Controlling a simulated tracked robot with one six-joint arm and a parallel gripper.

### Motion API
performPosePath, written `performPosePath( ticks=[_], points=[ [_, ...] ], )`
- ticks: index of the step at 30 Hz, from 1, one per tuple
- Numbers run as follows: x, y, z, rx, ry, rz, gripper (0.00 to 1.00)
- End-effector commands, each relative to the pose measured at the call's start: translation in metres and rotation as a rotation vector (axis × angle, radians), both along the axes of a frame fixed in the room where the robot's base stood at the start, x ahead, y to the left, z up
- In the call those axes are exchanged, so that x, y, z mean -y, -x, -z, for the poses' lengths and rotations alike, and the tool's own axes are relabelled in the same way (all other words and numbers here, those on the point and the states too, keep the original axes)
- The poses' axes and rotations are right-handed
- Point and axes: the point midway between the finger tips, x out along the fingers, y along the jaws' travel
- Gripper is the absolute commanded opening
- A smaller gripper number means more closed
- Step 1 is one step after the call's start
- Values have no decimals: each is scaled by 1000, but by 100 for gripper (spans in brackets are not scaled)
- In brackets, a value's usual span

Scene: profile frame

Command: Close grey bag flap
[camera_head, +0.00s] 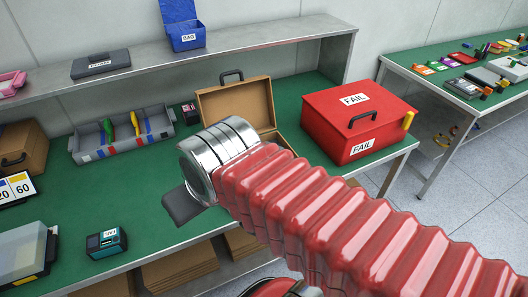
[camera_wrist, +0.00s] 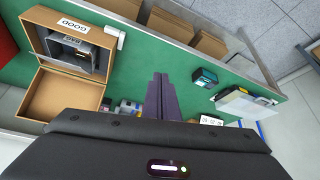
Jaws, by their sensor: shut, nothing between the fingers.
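In the wrist view a small grey bag (camera_wrist: 82,55), with a label that seems to read BAG, sits inside an open brown case (camera_wrist: 105,52) marked GOOD. The case's lid (camera_wrist: 65,96) stands open. In the head view the open brown case (camera_head: 236,104) is partly behind my arm, which hides the bag. My gripper (camera_wrist: 161,98) has its dark fingers together, with nothing between them. It is apart from the bag, right of the case in the wrist view. A dark finger part of my gripper (camera_head: 182,206) shows over the green bench in the head view.
A red FAIL box (camera_head: 335,120) stands right of the case on the green bench. A grey tray (camera_head: 90,142) with tools is at the back left. A teal device (camera_head: 106,243) sits near the front edge. A shelf (camera_head: 155,62) runs above the back.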

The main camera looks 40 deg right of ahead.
Motion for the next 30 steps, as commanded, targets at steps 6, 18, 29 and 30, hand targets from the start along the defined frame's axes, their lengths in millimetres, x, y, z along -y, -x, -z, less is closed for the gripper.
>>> performPosePath(
  ticks=[6, 18, 29, 30],
  points=[
    [0, 0, 0, 0, 0, 0, 0],
    [43, -28, -17, -66, 16, 71, 0],
    [135, -70, -33, -185, 14, 176, 0],
    [147, -73, -34, -198, 10, 187, 0]
  ],
)
